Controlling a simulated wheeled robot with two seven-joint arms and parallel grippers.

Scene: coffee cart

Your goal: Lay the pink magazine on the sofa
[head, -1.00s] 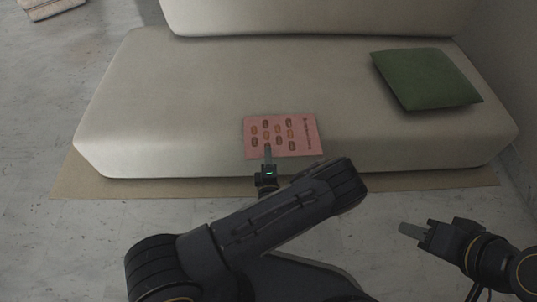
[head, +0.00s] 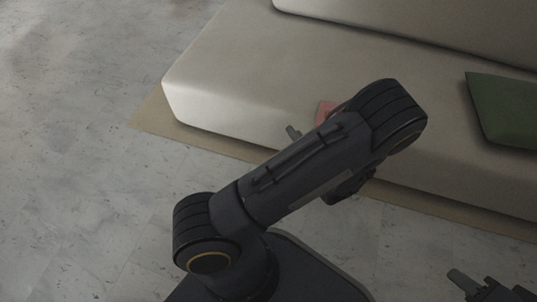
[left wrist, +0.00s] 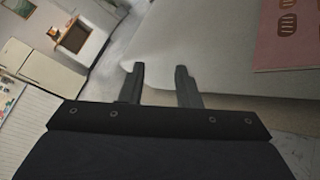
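The pink magazine (head: 326,110) lies on the seat of the beige sofa (head: 230,75), near its front edge. My left arm hides most of it in the head view. In the left wrist view the magazine (left wrist: 288,35), with its brown printed shapes, lies flat on the seat at the upper right. My left gripper (left wrist: 160,75) is open, with nothing between its fingers, apart from the magazine. In the head view one finger of it (head: 293,132) shows by the sofa front; the rest is behind my arm. My right gripper (head: 463,283) is at the lower right, partly cut off; its opening is unclear.
A green cushion (head: 505,108) sits on the sofa's right part. A tan mat (head: 160,122) lies under the sofa. The marble floor to the left is clear. The left wrist view shows a pale cabinet (left wrist: 45,80) far off.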

